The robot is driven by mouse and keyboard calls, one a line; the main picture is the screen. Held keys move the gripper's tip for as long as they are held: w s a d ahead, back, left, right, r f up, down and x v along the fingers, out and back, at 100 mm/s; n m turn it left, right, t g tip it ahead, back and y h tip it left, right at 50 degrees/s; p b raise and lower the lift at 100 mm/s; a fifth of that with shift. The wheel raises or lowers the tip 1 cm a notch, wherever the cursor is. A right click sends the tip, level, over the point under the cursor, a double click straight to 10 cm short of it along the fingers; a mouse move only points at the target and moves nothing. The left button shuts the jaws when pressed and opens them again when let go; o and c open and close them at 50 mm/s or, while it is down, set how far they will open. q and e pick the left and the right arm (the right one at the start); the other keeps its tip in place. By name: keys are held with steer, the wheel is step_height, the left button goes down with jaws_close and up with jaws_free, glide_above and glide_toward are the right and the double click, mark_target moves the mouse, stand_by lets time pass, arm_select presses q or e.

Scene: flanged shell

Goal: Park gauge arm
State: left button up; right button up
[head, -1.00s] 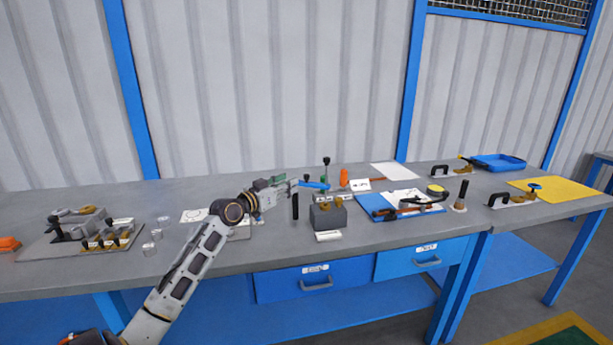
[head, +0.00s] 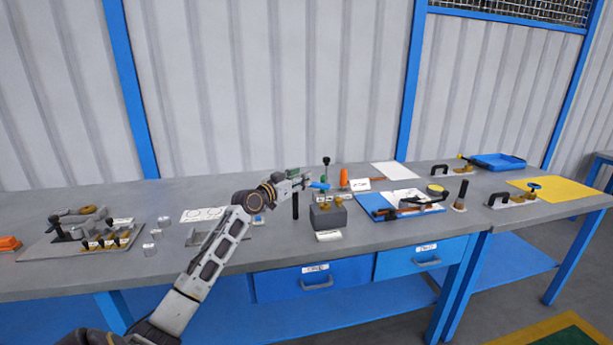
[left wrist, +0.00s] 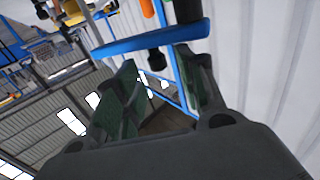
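The blue gauge arm (head: 318,185) sits at a thin upright post with a black knob (head: 326,160), near the back middle of the bench. My left gripper (head: 298,177) is just left of it, at about its height. In the left wrist view the blue bar (left wrist: 150,40) crosses just past the tips of my fingers (left wrist: 155,78). The fingers are apart with a visible gap and hold nothing that I can see. Whether a fingertip touches the bar, I cannot tell. My right gripper is out of view.
A grey block (head: 328,218) with brass pieces and a black upright peg (head: 295,206) stand below the gripper. An orange-topped tool (head: 344,178) and a white card (head: 360,184) are right of the post. Left of the arm is a fixture plate (head: 40,248).

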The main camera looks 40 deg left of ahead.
arm_select(q)
steer(key=shift+w+d, duration=0.15)
steer(key=shift+w, duration=1.7)
steer(key=shift+c, duration=0.2)
jaws_close()
